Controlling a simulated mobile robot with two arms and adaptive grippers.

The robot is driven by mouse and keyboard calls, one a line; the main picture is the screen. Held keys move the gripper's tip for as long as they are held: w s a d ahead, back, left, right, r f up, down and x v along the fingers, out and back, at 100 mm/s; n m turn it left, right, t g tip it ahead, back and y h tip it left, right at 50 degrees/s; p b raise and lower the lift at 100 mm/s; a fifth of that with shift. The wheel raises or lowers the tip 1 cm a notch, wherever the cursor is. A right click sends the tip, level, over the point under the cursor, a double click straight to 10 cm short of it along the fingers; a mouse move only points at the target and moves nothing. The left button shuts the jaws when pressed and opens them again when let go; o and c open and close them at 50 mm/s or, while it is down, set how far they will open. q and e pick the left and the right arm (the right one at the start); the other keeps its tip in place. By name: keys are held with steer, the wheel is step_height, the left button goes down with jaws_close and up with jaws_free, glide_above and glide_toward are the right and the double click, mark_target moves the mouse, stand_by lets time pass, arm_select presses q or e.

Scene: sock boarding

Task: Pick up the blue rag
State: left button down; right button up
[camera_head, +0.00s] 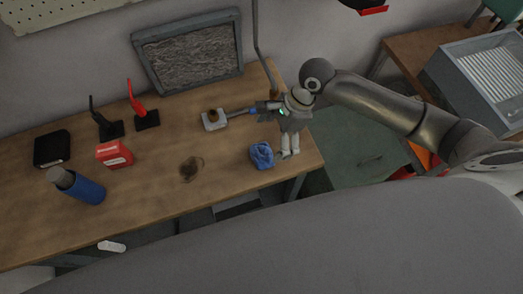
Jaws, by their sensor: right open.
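The blue rag (262,155) lies crumpled on the wooden table, near its right end. My right gripper (290,154) hangs just to the right of the rag, near the table's right edge, with its fingers pointing down. It is open and holds nothing that I can see. A narrow gap shows between the fingers and the rag. My left gripper is not in view.
A small white-based object (214,120) sits behind the rag. The front middle is clear.

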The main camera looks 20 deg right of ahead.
mark_target(264, 151)
steer(key=shift+p+x, duration=0.5)
steer(key=shift+x, duration=3.35)
steer(key=shift+d+f, duration=0.1)
steer(key=shift+d, duration=0.1)
steer(key=c, duration=1.1)
steer(key=shift+r, duration=0.65)
steer(key=s+a+r+b, duration=0.1)
steer(key=s+a+r, duration=0.5)
steer(key=s+r, duration=0.5)
steer(key=shift+s+a+r, duration=0.35)
steer(key=shift+s+r, duration=0.05)
steer(key=shift+s, duration=0.35)
